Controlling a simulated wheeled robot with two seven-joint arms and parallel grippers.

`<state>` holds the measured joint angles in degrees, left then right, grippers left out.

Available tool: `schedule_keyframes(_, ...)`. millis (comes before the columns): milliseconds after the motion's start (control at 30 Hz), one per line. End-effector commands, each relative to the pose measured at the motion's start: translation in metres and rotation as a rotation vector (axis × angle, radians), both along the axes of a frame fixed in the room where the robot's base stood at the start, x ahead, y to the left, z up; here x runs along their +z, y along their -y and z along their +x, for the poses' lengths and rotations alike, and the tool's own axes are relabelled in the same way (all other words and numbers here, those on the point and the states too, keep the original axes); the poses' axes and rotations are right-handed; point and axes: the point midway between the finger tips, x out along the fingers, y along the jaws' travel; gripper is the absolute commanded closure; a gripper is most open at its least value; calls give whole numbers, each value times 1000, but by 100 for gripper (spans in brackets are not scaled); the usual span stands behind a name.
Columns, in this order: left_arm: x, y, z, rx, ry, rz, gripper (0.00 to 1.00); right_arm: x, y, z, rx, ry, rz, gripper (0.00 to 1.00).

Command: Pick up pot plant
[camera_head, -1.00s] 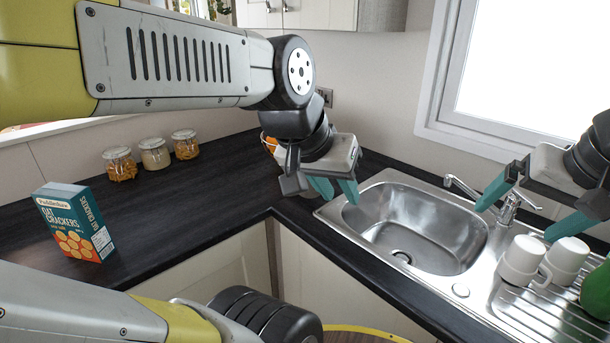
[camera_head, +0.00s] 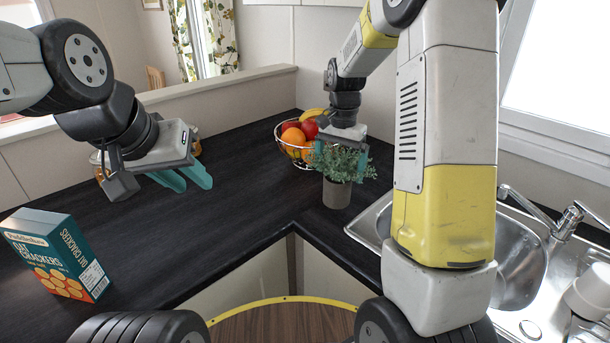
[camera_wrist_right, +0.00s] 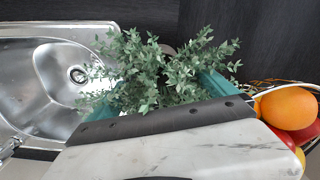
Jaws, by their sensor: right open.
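The pot plant (camera_head: 337,191) stands upright on the dark counter near the inner corner, a grey-brown pot with bushy green leaves. My right gripper (camera_head: 341,158) is at the plant's leaves, its teal fingers on either side of the foliage. In the right wrist view the leaves (camera_wrist_right: 155,75) fill the space between the open fingers, and the pot is mostly hidden below them. Whether the fingers touch the plant cannot be told. My left gripper (camera_head: 188,180) is open and empty above the counter at the left.
A wire fruit bowl (camera_head: 296,152) with oranges, red fruit and bananas stands just behind the plant. A cracker box (camera_head: 55,254) stands at the front left. The sink (camera_head: 520,262) lies to the right, with a tap (camera_head: 562,222). The counter between box and plant is clear.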

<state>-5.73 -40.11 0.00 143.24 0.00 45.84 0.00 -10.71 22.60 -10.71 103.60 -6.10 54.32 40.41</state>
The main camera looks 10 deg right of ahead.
Motion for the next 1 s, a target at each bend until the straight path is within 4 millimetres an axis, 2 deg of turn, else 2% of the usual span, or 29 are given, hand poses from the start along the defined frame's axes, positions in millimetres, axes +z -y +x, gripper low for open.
schedule_keyframes(367, 0, 0, 0, 0, 0, 0, 67, -39, 1, 1, -4, -6, -3, 4)
schedule_keyframes(600, 0, 0, 0, 0, 0, 0, 67, -73, 2, 1, -4, -5, -2, 4)
schedule_keyframes(900, 0, 0, 0, 0, 0, 0, 67, -80, 2, 2, -3, -2, -2, 4)
schedule_keyframes(933, 0, 0, 0, 0, 0, 0, 67, -80, 2, 2, -3, -2, -2, 6)
schedule_keyframes(1000, 0, 0, 0, 0, 0, 0, 67, -80, 2, 2, -3, -2, -2, 20)
